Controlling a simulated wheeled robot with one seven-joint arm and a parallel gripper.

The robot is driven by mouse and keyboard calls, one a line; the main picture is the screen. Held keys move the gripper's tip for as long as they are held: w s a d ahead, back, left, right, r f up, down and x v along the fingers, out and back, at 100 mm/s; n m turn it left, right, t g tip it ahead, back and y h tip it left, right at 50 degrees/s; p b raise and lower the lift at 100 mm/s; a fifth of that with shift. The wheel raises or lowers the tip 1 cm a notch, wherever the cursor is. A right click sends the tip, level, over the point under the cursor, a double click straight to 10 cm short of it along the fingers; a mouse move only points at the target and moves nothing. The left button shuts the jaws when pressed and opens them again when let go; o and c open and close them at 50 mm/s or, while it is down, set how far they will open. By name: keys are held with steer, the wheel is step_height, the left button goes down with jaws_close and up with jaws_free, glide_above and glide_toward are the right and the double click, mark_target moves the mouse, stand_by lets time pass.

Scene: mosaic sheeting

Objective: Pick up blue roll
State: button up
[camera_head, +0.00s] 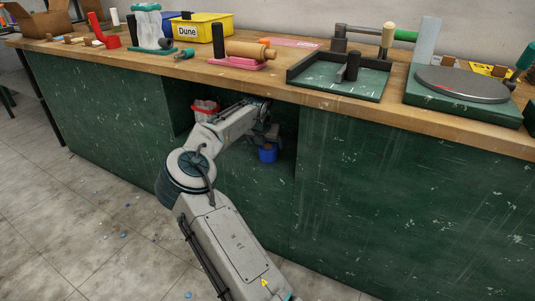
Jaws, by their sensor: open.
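A small blue roll (267,154) stands in the open recess under the workbench. Its upper part is close below my gripper, or partly hidden by it. My gripper (270,138) is at the end of my arm, which reaches into the recess. It is open, just above the blue roll. I cannot tell whether it touches the roll. The fingers are small and dark against the shadow.
A red-and-white container (205,109) is in the recess, left of my forearm. The wooden worktop (160,62) is right above the recess. On it are a yellow box (203,27), a rolling pin (250,50) and a round metal plate (462,84).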

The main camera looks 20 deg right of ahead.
mark_target(268, 147)
steer(key=b+x, duration=0.1)
steer(key=x, duration=0.4)
steer(key=shift+f+b, duration=0.1)
steer(key=shift+b, duration=0.3)
steer(key=c, duration=1.1)
steer(key=shift+c, duration=0.2)
steer(key=shift+r, duration=0.2)
